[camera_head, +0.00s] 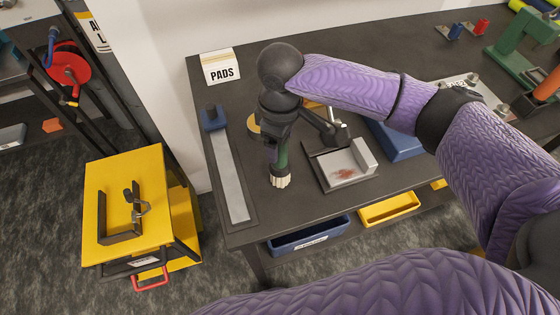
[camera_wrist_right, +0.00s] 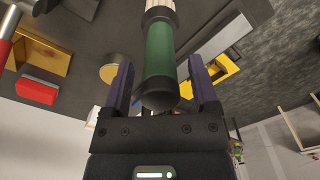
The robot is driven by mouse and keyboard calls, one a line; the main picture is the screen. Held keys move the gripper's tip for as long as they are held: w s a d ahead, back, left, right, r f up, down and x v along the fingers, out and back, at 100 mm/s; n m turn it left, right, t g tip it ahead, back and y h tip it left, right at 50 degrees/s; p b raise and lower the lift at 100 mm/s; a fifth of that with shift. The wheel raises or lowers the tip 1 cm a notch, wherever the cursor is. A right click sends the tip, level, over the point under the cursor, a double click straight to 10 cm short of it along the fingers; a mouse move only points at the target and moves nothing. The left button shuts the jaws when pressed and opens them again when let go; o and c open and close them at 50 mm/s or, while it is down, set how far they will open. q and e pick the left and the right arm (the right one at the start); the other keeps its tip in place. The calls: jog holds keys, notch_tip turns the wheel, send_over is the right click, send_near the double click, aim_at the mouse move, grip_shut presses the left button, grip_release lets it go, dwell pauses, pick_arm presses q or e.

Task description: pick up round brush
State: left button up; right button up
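The round brush (camera_head: 281,163) has a green handle and a pale bristle head, which points down at the bench top. In the right wrist view the brush (camera_wrist_right: 160,50) has its dark handle end toward my gripper. My right gripper (camera_head: 271,143) is above the brush at the handle's upper end. Its two fingers (camera_wrist_right: 161,88) stand on either side of the handle end, with a visible gap on both sides. The gripper's body hides the top of the handle in the head view. My left gripper is out of view.
A metal tray (camera_head: 325,178) with a reddish stain lies right of the brush. A long grey strip with a blue end block (camera_head: 232,185) lies left. The PADS box (camera_head: 220,67) stands behind. Blue (camera_head: 306,236) and yellow (camera_head: 388,209) bins sit below the bench's front edge.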

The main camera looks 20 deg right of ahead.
grip_shut()
